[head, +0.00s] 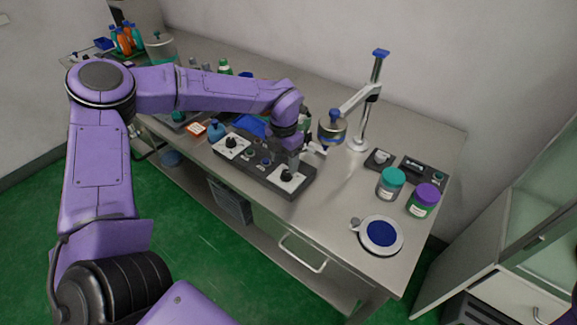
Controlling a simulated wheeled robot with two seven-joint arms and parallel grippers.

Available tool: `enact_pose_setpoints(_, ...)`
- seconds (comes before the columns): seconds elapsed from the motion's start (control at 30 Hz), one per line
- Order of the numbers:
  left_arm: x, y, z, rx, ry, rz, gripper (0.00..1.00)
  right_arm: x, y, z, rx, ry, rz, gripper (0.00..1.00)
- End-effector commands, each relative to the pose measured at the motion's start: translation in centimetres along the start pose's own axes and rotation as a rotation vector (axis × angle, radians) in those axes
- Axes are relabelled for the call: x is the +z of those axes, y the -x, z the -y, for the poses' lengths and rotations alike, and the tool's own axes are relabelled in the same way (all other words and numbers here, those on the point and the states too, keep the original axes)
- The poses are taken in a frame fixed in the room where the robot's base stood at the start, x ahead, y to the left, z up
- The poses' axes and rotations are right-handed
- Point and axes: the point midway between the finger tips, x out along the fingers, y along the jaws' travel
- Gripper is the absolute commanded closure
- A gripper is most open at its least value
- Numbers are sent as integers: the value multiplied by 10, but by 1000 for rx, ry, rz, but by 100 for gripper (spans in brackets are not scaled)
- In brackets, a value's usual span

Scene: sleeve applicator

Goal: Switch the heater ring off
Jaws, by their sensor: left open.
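A dark control panel (262,176) lies along the front of the steel table, with pale plates, black knobs and small buttons. One black knob (231,142) sits on the left plate and another black knob (287,175) on the right plate. My right gripper is out of view.
A teal-lidded jar (391,182), a purple-lidded jar (423,199) and a round blue-topped dish (381,235) stand on the right of the table. A small dark device (424,170) sits behind them. Several bottles (125,38) crowd the far left.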

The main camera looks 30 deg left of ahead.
Motion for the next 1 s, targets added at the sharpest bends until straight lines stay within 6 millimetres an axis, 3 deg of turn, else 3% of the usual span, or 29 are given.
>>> enact_pose_setpoints(0.2, 6, -40, 0, 3, -3, -8, 41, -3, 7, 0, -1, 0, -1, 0)
enact_pose_setpoints(0.53, 8, -49, 2, 3, -7, -6, 41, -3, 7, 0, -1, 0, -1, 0)
enact_pose_setpoints(0.57, 8, -49, 2, 3, -7, -6, 45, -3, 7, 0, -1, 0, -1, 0)
enact_pose_setpoints(0.7, 8, -49, 2, 3, -7, -6, 90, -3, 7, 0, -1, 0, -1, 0)
enact_pose_setpoints(0.73, 8, -49, 2, 3, -7, -6, 98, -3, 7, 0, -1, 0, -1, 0)
enact_pose_setpoints(1.0, 8, -49, 2, 3, -2, -5, 97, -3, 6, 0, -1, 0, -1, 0)
